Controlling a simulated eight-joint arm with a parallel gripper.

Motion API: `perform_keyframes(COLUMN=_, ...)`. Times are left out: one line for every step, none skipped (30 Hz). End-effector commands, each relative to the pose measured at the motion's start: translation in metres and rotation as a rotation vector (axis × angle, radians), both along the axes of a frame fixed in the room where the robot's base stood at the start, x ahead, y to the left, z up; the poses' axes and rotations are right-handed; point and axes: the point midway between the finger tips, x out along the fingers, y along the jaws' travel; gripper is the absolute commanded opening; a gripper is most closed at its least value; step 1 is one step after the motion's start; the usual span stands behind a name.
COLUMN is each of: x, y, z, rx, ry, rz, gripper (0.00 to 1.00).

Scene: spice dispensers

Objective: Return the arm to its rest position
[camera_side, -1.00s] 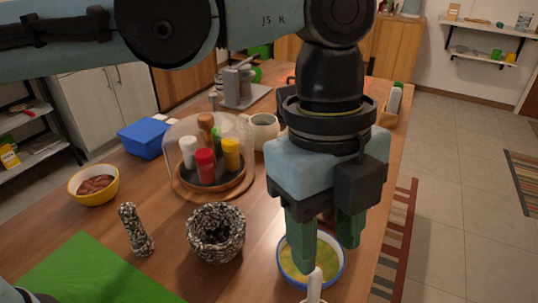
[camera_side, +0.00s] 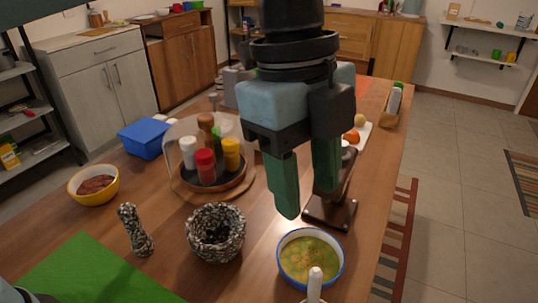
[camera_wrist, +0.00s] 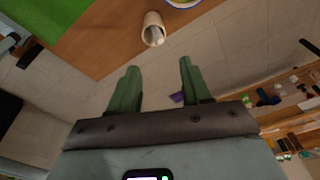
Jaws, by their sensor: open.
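My gripper (camera_side: 306,202) hangs over the table with its two green fingers apart and nothing between them. It is behind and above the bowl of yellow soup (camera_side: 310,258) and clear of it. In the wrist view my gripper (camera_wrist: 159,66) is also open and empty. Spice dispensers stand on a round wooden tray under a clear dome to the left of my gripper: a white one (camera_side: 188,152), a red one (camera_side: 205,167) and a yellow one (camera_side: 231,155), with green and brown ones behind.
A dark stand (camera_side: 330,212) is close behind the soup bowl. A white cup (camera_wrist: 153,30) shows in the wrist view. A brown-filled yellow bowl (camera_side: 94,185) and blue box (camera_side: 143,139) are farther left.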

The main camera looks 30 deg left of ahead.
Motion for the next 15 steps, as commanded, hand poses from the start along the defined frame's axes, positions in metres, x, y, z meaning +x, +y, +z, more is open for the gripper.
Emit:
perform_keyframes(x=0.011, y=0.021, z=-0.002, rx=-0.01, ry=-0.013, rz=0.103, gripper=0.48)
perform_keyframes(x=0.017, y=0.033, z=-0.004, rx=-0.018, ry=-0.023, rz=0.175, gripper=0.48)
perform_keyframes(x=0.025, y=0.051, z=-0.008, rx=-0.03, ry=-0.035, rz=0.275, gripper=0.48)
perform_keyframes(x=0.031, y=0.065, z=-0.01, rx=-0.041, ry=-0.044, rz=0.353, gripper=0.48)
perform_keyframes(x=0.036, y=0.078, z=-0.014, rx=-0.053, ry=-0.053, rz=0.431, gripper=0.48)
perform_keyframes(x=0.041, y=0.097, z=-0.018, rx=-0.068, ry=-0.066, rz=0.534, gripper=0.48)
perform_keyframes(x=0.044, y=0.111, z=-0.022, rx=-0.08, ry=-0.076, rz=0.609, gripper=0.48)
perform_keyframes(x=0.047, y=0.125, z=-0.026, rx=-0.093, ry=-0.086, rz=0.686, gripper=0.48)
perform_keyframes(x=0.049, y=0.143, z=-0.032, rx=-0.112, ry=-0.097, rz=0.786, gripper=0.48)
perform_keyframes(x=0.05, y=0.157, z=-0.036, rx=-0.126, ry=-0.106, rz=0.861, gripper=0.48)
perform_keyframes(x=0.051, y=0.171, z=-0.041, rx=-0.141, ry=-0.116, rz=0.935, gripper=0.48)
perform_keyframes(x=0.051, y=0.189, z=-0.048, rx=-0.163, ry=-0.129, rz=1.033, gripper=0.48)
perform_keyframes(x=0.05, y=0.202, z=-0.054, rx=-0.18, ry=-0.138, rz=1.107, gripper=0.48)
perform_keyframes(x=0.049, y=0.215, z=-0.06, rx=-0.197, ry=-0.147, rz=1.179, gripper=0.48)
perform_keyframes(x=0.047, y=0.232, z=-0.067, rx=-0.223, ry=-0.16, rz=1.276, gripper=0.48)
